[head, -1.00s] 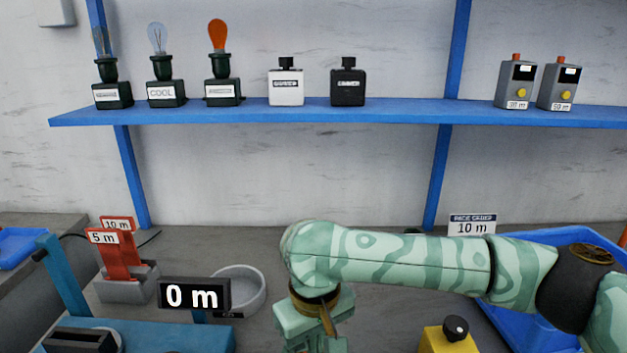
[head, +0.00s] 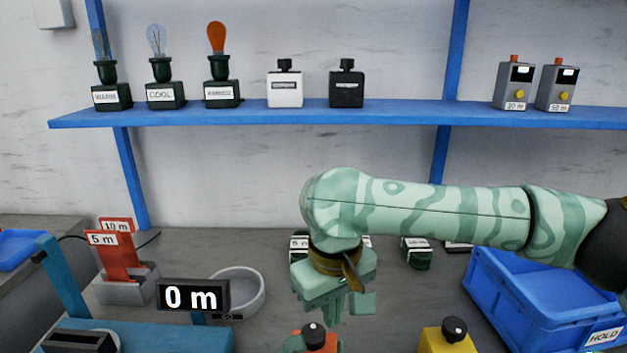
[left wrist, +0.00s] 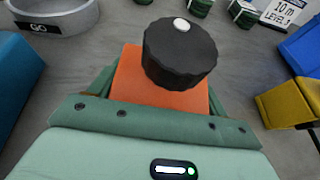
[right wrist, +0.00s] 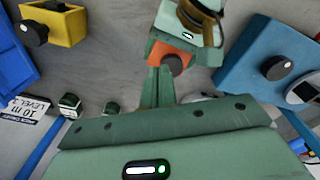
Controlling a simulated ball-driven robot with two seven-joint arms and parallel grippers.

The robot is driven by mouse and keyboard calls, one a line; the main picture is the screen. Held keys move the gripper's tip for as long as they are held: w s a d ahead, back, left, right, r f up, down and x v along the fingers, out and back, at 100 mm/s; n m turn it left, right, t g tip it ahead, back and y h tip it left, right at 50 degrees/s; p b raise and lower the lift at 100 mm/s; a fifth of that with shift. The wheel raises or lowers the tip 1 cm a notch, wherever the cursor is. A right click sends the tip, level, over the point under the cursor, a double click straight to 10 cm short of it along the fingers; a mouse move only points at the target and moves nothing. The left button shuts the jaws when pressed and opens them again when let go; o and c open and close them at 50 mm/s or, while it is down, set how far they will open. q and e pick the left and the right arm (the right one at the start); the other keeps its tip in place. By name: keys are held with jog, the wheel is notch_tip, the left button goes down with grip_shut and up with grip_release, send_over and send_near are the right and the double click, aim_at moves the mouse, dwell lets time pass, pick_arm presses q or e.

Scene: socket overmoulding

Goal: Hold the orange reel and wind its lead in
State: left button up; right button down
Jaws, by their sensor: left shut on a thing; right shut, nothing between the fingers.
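The orange reel (head: 318,341) with its black knob (head: 313,331) shows at the bottom middle of the head view. In the left wrist view the orange reel (left wrist: 160,88) sits between the green fingers of my left gripper (left wrist: 160,100), which is shut on it; the black knob faces up with a white dot. My right gripper (head: 336,308) is shut and empty, above and behind the knob in the head view. In the right wrist view its fingers (right wrist: 161,75) stand close to the orange reel (right wrist: 168,52). I cannot make out the lead.
A yellow block with a knob (head: 448,341) stands to the right. A blue crate (head: 530,300) marked HOLD is at the right. At left are a grey round dish (head: 252,296), a "0 m" display (head: 194,296) and red length tags (head: 118,255). Dark green labelled items (head: 416,252) stand behind.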

aim_at(313, 342)
jog(key=shift+w+f, duration=0.15)
jog(key=shift+f, duration=1.6)
jog(key=shift+w+f, duration=0.1)
jog(key=shift+f, duration=1.65)
jog(key=shift+w+a, duration=0.3)
jog(key=shift+s+a, duration=0.15)
jog(key=shift+s+a, duration=0.25)
jog(key=shift+a, duration=0.1)
jog(key=shift+s+a, duration=0.15)
jog(key=shift+a, duration=0.2)
jog(key=shift+a+r, duration=0.1)
jog(key=shift+a, duration=0.25)
jog(key=shift+s, duration=0.2)
